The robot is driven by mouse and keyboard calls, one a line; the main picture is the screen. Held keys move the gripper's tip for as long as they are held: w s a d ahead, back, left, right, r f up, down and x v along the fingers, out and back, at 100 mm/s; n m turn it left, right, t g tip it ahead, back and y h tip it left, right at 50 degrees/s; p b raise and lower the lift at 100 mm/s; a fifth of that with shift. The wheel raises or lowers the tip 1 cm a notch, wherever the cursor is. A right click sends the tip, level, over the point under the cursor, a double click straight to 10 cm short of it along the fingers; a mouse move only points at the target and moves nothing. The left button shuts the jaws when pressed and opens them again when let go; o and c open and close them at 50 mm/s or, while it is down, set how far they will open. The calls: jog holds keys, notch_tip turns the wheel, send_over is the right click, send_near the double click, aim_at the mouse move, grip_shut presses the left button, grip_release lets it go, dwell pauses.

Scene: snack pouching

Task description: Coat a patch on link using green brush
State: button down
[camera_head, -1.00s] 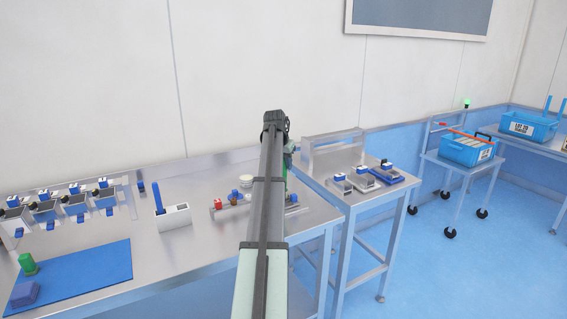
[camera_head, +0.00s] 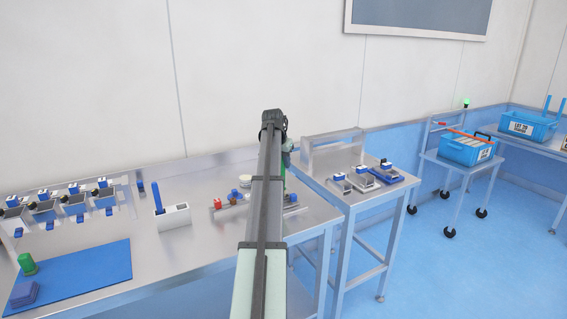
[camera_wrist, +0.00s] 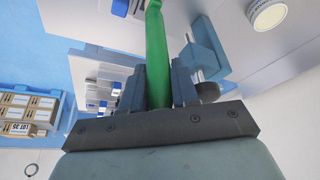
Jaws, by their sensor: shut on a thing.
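My gripper (camera_wrist: 158,85) is shut on the green brush (camera_wrist: 156,50). The brush stands between the two dark fingers in the wrist view, and its far end runs out of the top edge. In the head view my arm hides most of the gripper; a green strip of the brush (camera_head: 286,166) shows just right of the arm, above the right end of the steel bench. I cannot pick out the link with certainty. A low rail with small parts (camera_head: 232,206) lies on the bench, partly behind my arm.
A white holder (camera_head: 175,217) with an upright blue handle stands on the bench. A blue mat (camera_head: 85,275) carries a green piece (camera_head: 27,264) and a blue block (camera_head: 24,294). A side table (camera_head: 340,205) holds several small devices. Blue bins (camera_head: 466,150) stand farther right.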

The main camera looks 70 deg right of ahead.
jog(key=shift+a, duration=0.1)
dwell(0.3)
jog(key=shift+s+a, duration=0.35)
jog(key=shift+s, duration=0.05)
jog(key=shift+w+d, duration=0.1)
jog(key=shift+d, duration=0.1)
dwell(0.3)
jog(key=shift+w+d, duration=0.25)
jog(key=shift+w, duration=0.05)
jog(key=shift+s+a, duration=0.1)
jog(key=shift+a, duration=0.05)
dwell(0.4)
jog(key=shift+s+a, duration=0.3)
jog(key=shift+s, duration=0.05)
jog(key=shift+d+r, duration=0.1)
dwell(0.3)
